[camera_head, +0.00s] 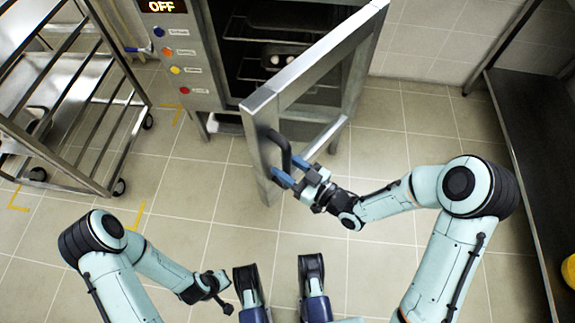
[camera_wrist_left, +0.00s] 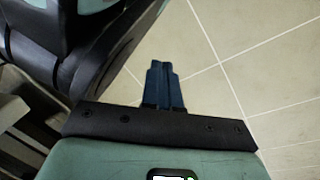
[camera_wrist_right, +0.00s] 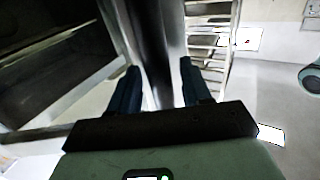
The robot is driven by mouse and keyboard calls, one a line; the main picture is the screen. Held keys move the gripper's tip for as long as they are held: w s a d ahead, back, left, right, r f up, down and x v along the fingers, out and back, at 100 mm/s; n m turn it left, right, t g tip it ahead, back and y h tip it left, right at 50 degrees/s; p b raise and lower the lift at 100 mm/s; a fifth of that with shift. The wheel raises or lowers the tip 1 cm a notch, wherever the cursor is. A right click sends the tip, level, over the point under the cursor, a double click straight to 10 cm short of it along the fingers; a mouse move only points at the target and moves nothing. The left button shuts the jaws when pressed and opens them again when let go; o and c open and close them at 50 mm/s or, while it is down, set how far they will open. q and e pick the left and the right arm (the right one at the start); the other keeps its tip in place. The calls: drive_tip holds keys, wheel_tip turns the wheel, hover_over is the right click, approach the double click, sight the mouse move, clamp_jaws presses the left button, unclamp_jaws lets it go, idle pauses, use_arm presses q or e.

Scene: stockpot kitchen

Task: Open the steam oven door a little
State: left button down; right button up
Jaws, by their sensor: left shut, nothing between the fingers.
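The steam oven door (camera_head: 325,60) stands swung open from the oven (camera_head: 195,55), out over the floor. Its black handle (camera_head: 278,148) is on the door's free edge. My right gripper (camera_head: 291,171) is at the lower end of the handle. Its blue fingers are spread, one on each side of the dark bar; in the right wrist view the fingers (camera_wrist_right: 159,88) stand well apart. I cannot tell whether either finger touches the bar. My left gripper (camera_head: 222,293) is low in the head view, away from the door; its fingers (camera_wrist_left: 161,84) are together and empty.
A metal rack trolley (camera_head: 118,140) stands at the left of the oven. A dark-topped counter (camera_head: 535,150) runs along the right. Trays (camera_head: 265,75) with small items show inside the oven. The tiled floor (camera_head: 200,235) is clear in front of the door.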

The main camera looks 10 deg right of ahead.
use_arm(q)
drive_tip(key=shift+t, duration=0.9)
drive_tip(key=w+r, duration=0.1)
drive_tip(key=w+r+p, duration=0.1)
drive_tip(key=w, duration=0.1)
drive_tip(key=w+r+p, duration=0.1)
drive_tip(key=r, duration=0.1)
drive_tip(key=shift+w+d, duration=0.25)
drive_tip(key=shift+d, duration=0.1)
use_arm(e)
drive_tip(key=v, duration=1.3)
drive_tip(key=shift+s+d, duration=0.15)
